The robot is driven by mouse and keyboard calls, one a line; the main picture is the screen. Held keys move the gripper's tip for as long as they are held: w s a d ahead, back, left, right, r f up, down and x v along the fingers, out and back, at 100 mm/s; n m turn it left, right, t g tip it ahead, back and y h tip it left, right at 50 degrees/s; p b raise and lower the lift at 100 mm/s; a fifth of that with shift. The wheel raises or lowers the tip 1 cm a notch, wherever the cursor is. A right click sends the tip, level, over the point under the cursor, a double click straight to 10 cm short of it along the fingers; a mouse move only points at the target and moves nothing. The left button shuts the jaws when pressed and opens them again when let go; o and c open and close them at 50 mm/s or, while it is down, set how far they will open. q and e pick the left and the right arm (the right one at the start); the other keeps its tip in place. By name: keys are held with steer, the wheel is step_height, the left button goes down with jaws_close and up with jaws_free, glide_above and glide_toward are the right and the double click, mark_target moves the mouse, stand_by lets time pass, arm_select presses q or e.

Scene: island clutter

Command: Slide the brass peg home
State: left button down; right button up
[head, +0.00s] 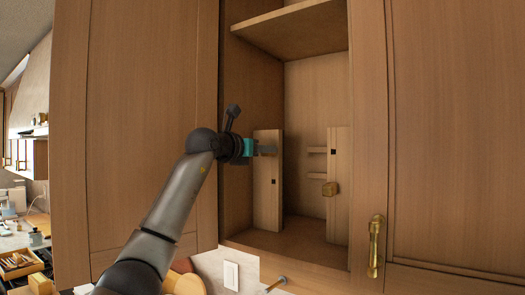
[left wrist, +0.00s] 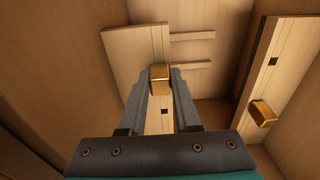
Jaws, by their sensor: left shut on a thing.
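A brass peg (left wrist: 160,73) sits between the fingertips of my left gripper (left wrist: 160,82) in the left wrist view. In the head view the left gripper (head: 267,150) is against the left wooden upright (head: 267,200) inside the open cabinet, and its fingers hide the peg there. The gripper is shut on the peg, at the face of that upright (left wrist: 135,55); I cannot tell how deep the peg sits. The upright has a small dark square hole.
A shelf (head: 290,27) crosses above. A cabinet door (head: 140,120) stands on the left, and a brass handle (head: 375,247) is on the right. The cabinet floor (head: 300,235) between the uprights is clear.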

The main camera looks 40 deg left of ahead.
arm_select(q)
steer(key=shift+w, duration=0.1)
steer(key=c, duration=0.5)
jaws_free()
steer(key=shift+c, duration=0.2)
steer(key=s+d+b, duration=0.1)
steer(key=s+b, duration=0.5)
steer(key=s, duration=0.9)
steer(key=shift+d+r, duration=0.25)
steer(key=shift+r, duration=0.1)
